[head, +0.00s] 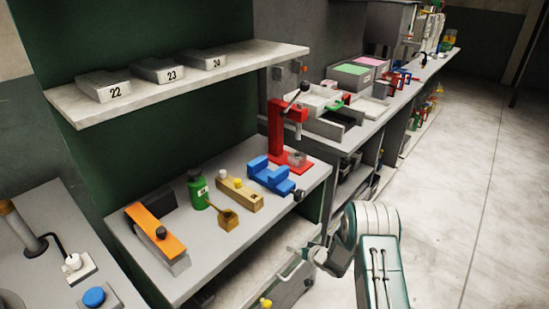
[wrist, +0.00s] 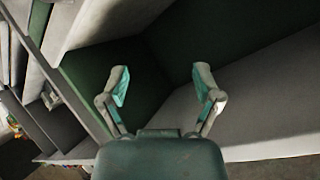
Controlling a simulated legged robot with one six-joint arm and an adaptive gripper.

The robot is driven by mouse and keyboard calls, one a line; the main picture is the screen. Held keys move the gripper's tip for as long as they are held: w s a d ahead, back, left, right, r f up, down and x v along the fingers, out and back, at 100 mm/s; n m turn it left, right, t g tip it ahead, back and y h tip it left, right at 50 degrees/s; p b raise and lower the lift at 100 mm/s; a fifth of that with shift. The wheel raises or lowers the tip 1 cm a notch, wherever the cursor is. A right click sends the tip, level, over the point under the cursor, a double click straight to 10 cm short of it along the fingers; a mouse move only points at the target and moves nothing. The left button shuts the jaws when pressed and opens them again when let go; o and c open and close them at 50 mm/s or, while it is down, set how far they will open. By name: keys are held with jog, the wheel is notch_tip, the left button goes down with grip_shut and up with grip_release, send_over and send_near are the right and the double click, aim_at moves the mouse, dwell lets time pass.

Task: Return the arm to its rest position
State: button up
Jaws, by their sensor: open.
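My gripper (wrist: 161,82) is open and empty in the wrist view, its two fingers apart with teal inner pads. Behind the fingers are green panels and pale grey surfaces. In the head view my arm (head: 377,255) stands at the bottom, right of the middle, folded in front of the bench. A wrist part of it reaches left toward the bench's lower front edge. The gripper's fingers are too small and blurred to tell apart in the head view.
The grey bench (head: 285,213) holds a red press (head: 276,130), a blue vise (head: 268,174), a green bottle (head: 197,190) and an orange-topped block (head: 155,231). A shelf (head: 190,82) with numbered bins hangs above. The floor (head: 465,200) at right is clear.

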jog(key=w+d+r+t+h, duration=0.1)
jog(key=w+d+r+h, duration=0.15)
jog(key=r, duration=0.85)
jog(key=s+d+r+m+h, duration=0.1)
jog(key=s+d+r+h, duration=0.25)
jog(key=r, duration=0.65)
jog(key=s+d+r+h, duration=0.2)
jog(key=s+d+r, duration=0.15)
jog(key=r, duration=0.75)
jog(key=s+r+g, duration=0.1)
jog(key=s+r, duration=0.2)
jog(key=s, duration=0.8)
jog(key=s+a+r+g, duration=0.1)
jog(key=s+r+g, duration=0.1)
jog(key=s, duration=1)
jog(key=s+a+r+g, duration=0.1)
jog(key=s+r, duration=0.3)
jog(key=s, duration=0.7)
jog(key=shift+s+a+r, duration=0.25)
jog(key=shift+s+r, duration=0.05)
jog(key=shift+s, duration=0.1)
